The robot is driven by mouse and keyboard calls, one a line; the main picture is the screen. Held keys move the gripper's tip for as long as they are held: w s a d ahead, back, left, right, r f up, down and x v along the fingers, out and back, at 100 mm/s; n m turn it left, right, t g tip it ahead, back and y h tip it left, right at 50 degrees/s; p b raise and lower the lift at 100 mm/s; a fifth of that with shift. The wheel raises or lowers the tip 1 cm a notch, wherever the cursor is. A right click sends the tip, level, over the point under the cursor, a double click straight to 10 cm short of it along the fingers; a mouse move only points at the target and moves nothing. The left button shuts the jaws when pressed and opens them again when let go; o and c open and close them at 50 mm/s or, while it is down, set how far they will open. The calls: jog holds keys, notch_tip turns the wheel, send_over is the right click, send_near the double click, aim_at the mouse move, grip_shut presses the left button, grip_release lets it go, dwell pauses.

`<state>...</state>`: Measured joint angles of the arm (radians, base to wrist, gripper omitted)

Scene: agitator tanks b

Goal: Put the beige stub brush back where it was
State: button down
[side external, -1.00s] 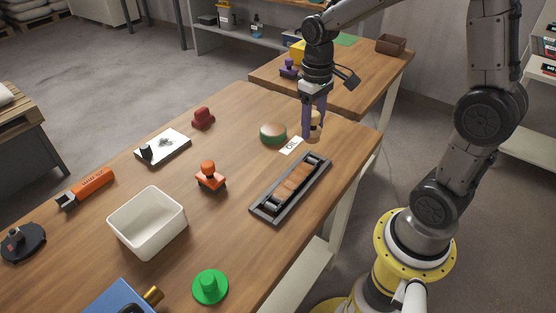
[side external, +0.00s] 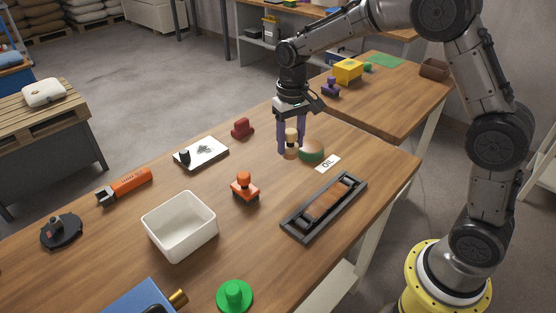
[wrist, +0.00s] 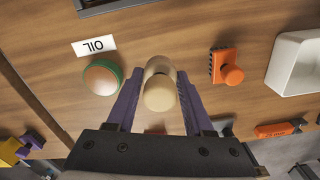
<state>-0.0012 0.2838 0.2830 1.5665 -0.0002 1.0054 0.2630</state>
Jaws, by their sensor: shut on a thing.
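The beige stub brush (side external: 291,138) is gripped upright between the purple fingers of my gripper (side external: 291,148). In the wrist view the brush (wrist: 160,92) shows its round beige top between both fingers (wrist: 160,100). My gripper is shut on it, just left of the green-and-brown dome (side external: 312,150). The brush's lower end is partly hidden by the fingers, and I cannot tell whether it touches the table. The white OIL card (side external: 328,164) lies right of the dome, with no brush on it.
A dark frame tray (side external: 288,223) lies at the front right. An orange stamp (side external: 245,190), white bin (side external: 180,228), red knob piece (side external: 242,128) and white plate (side external: 203,153) stand to the left. Bare wood lies between the brush and the orange stamp.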

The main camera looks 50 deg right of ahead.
jog(key=w+f, duration=0.4)
jog(key=f, duration=0.1)
jog(key=shift+w+f, duration=0.1)
jog(key=shift+f, duration=1.65)
jog(key=shift+f, duration=0.1)
jog(key=shift+c, duration=1.4)
grip_release()
